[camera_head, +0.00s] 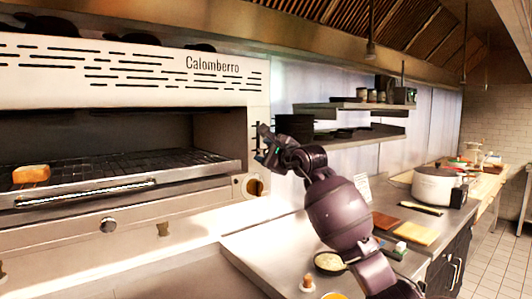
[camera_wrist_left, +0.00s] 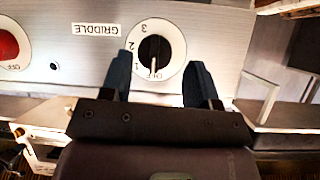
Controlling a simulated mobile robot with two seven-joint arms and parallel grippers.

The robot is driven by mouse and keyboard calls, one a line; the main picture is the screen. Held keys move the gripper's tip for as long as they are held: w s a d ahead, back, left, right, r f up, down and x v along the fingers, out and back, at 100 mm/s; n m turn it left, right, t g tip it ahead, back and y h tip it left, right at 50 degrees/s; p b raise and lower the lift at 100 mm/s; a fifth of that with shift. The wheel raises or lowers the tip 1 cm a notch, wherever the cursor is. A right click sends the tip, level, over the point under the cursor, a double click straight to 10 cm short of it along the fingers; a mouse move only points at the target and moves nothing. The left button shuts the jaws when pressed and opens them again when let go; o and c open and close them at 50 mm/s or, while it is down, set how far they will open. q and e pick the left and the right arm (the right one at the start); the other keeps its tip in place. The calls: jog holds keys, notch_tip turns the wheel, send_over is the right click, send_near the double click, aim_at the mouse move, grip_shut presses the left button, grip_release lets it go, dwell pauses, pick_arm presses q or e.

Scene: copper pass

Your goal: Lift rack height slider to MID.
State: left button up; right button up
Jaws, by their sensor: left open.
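The salamander oven (camera_head: 130,75), marked "Calomberro", stands at the left of the head view with its wire rack (camera_head: 130,170) in the open cavity. I cannot make out the rack height slider or its MID mark in either view. My right gripper (camera_head: 264,150) is in front of the oven's right edge, above a round dial (camera_head: 253,187); its dark fingers are too small to tell open from shut, and it hides part of that edge. My left gripper (camera_wrist_left: 160,85) shows only in the left wrist view, open, its fingers below and either side of a black knob (camera_wrist_left: 154,48) labelled GRIDDLE.
A browned piece of food (camera_head: 31,174) sits on the rack's left. A red knob (camera_wrist_left: 8,45) is left of the griddle knob. A small pan (camera_head: 330,262) and coloured boards (camera_head: 415,233) lie on the counter; a white pot (camera_head: 436,187) stands further back. Wall shelves (camera_head: 355,134) are behind my right arm.

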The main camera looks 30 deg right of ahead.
aim_at(258, 138)
grip_shut()
notch_tip(258, 138, up, 4)
jog(key=shift+f+p, duration=0.1)
jog(key=shift+p, duration=0.35)
jog(key=shift+o, duration=2.2)
grip_release()
jog(key=shift+f, duration=0.15)
jog(key=shift+s, duration=0.1)
jog(key=s+b, duration=0.2)
jog(key=s, duration=0.8)
jog(key=shift+s+d+b, duration=0.3)
jog(key=shift+s+d, duration=0.05)
jog(key=shift+d, duration=0.1)
